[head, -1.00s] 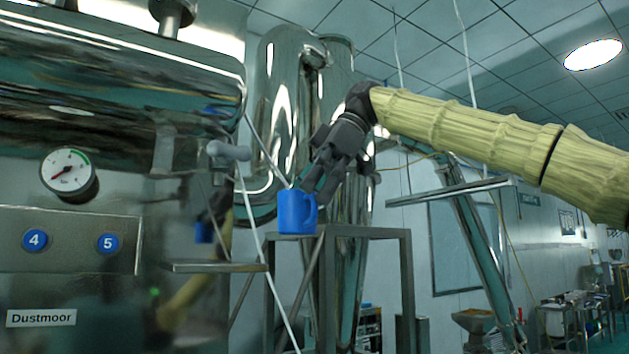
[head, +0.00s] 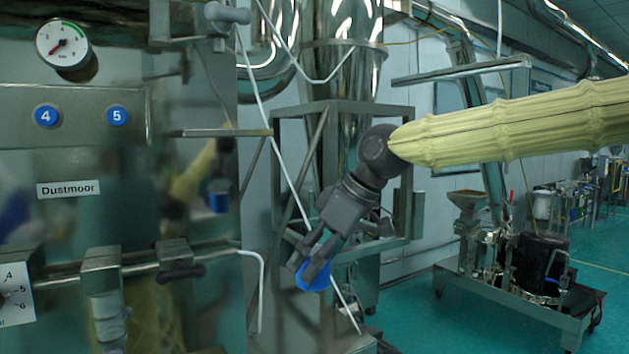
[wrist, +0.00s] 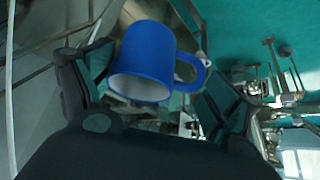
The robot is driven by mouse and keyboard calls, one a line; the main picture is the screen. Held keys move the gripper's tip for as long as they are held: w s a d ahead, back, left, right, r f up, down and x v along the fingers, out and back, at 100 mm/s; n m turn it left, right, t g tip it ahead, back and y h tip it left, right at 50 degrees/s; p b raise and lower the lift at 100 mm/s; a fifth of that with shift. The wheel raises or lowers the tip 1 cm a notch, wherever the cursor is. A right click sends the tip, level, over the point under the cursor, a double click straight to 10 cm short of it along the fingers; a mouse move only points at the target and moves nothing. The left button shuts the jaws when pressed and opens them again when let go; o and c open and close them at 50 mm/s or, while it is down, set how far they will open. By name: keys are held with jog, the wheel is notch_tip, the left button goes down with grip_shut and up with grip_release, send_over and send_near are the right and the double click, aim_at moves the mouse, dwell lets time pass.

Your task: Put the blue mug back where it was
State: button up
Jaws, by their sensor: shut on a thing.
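The blue mug (head: 314,277) is at the lower middle of the head view, mostly hidden behind the fingers. My gripper (head: 312,262) is shut on it and points down and to the left, holding it in the air in front of the steel frame. In the wrist view the mug (wrist: 150,60) sits between the two dark fingers (wrist: 148,88), tilted, with its handle toward the right finger.
A steel machine panel with a gauge (head: 62,45) and buttons fills the left. A small steel ledge (head: 225,132) juts from it. A steel frame (head: 345,108) stands behind my gripper. A wheeled machine (head: 530,265) stands at the right on open green floor.

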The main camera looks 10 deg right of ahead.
notch_tip(320, 180, down, 47)
jog(key=w+d+m+t+h, duration=0.1)
jog(key=m+h, duration=0.4)
jog(key=m, duration=0.5)
jog(key=shift+w+d+m+t, duration=0.4)
jog(key=shift+d+t, duration=0.15)
jog(key=shift+t, duration=0.35)
jog(key=shift+a, duration=0.1)
